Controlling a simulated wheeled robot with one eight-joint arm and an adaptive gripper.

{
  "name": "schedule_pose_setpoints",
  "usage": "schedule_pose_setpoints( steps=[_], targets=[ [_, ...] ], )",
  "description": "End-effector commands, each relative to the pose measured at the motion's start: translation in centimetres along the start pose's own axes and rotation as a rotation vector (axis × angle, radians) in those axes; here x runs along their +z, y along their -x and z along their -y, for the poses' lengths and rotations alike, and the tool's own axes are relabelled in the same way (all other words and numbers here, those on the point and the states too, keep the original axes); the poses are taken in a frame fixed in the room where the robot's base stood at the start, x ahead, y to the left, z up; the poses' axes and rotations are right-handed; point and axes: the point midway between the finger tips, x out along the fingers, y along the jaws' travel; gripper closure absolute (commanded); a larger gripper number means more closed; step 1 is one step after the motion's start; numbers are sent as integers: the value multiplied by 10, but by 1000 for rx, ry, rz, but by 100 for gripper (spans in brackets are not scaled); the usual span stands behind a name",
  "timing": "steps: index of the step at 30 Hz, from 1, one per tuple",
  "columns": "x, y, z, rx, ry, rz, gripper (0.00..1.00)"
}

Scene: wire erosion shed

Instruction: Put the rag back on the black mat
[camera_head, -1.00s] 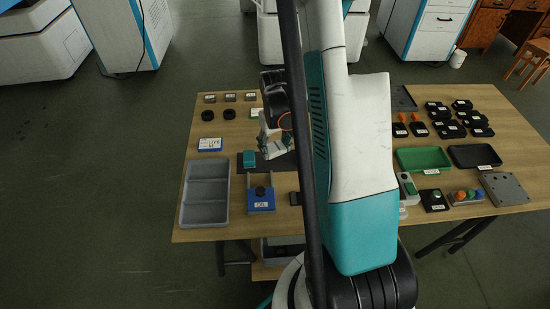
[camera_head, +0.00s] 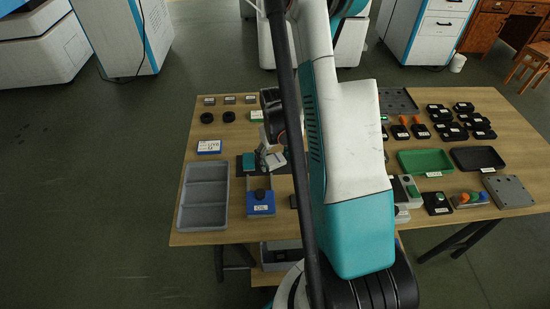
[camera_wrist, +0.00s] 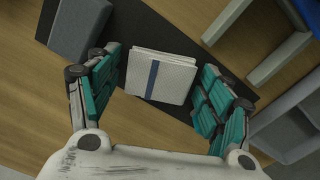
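The rag (camera_wrist: 160,76) is a white folded pad with a blue stripe. In the wrist view it lies between the two teal-padded fingers of my gripper (camera_wrist: 157,88), which are spread on either side of it. A narrow gap shows at the left finger; contact at the right finger is unclear. The black mat (camera_wrist: 120,25) is a dark strip under and beyond the rag. In the head view my gripper (camera_head: 271,158) is low over the mat (camera_head: 239,166), partly hidden by my arm. I cannot tell there whether the rag touches the mat.
A blue-based stand (camera_head: 261,204) and a grey compartment tray (camera_head: 203,196) are in front. Black rings (camera_head: 207,118) lie behind.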

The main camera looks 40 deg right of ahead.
Motion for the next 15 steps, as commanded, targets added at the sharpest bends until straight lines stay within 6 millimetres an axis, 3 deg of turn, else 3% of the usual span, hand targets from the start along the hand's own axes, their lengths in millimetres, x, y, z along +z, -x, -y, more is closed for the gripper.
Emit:
schedule_pose_setpoints(
  steps=[11,15],
  targets=[
    [0,2,0,0,0,0,22],
    [0,17,0,0,0,0,22]
  ],
)
